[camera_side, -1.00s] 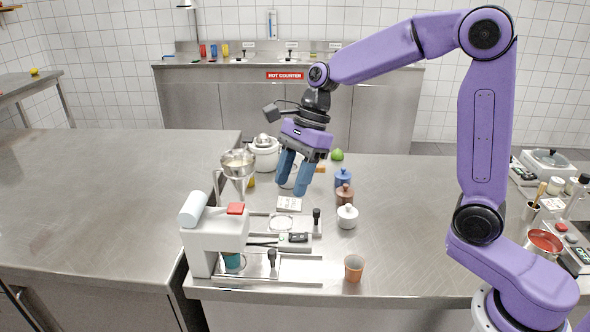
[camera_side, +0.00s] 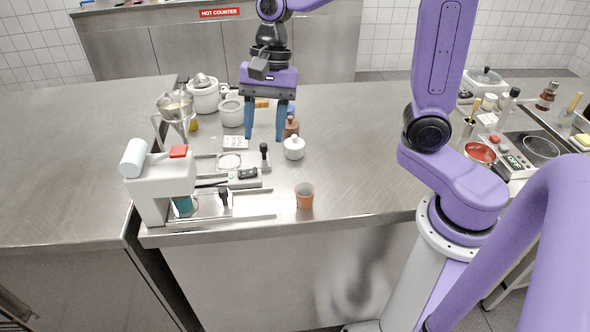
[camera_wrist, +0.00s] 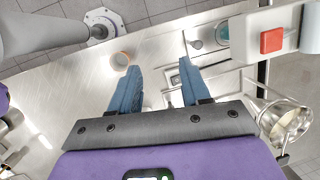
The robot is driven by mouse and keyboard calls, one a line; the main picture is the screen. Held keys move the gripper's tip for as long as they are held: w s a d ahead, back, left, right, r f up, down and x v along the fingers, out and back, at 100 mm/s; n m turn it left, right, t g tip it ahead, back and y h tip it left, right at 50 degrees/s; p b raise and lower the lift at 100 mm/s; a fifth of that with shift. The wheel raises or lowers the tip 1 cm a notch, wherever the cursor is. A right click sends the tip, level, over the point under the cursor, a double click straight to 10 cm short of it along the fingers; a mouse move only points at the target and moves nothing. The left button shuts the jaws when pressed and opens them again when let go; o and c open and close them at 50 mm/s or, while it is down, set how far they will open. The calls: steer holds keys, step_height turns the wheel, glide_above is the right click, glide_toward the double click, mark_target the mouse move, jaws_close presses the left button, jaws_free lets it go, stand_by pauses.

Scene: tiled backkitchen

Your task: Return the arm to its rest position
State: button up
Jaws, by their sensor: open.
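My gripper (camera_side: 265,138) hangs over the steel counter in the side view, its two blue fingers pointing down and spread apart with nothing between them. In the wrist view my gripper (camera_wrist: 158,85) also shows open and empty above the counter. In the side view it is left of a white lidded jar (camera_side: 294,148) and a brown lidded jar (camera_side: 291,127), which it partly overlaps. A blue jar behind is mostly hidden. My arm runs up from the gripper and out of the top of the picture.
A white machine with a red button (camera_side: 160,180) stands at the counter's front left with a teal cup (camera_side: 184,205). An orange cup (camera_side: 305,195) is near the front edge. A metal funnel (camera_side: 175,108) stands behind the machine. A red pan (camera_side: 480,152) is at right.

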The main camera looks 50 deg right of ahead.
steer(key=s+d+f+n+h, duration=0.1)
steer(key=s+d+n, duration=0.3)
steer(key=s+n, duration=0.6)
steer(key=s+d+f+n+h, duration=0.1)
steer(key=s+d+f+n, duration=0.2)
steer(key=s+n, duration=0.6)
steer(key=d+n, duration=0.1)
steer(key=n, duration=0.2)
steer(key=shift+s+f+n+t+h, duration=0.2)
steer(key=shift+s+n+t+h, duration=0.1)
steer(key=shift+s+t+h, duration=0.1)
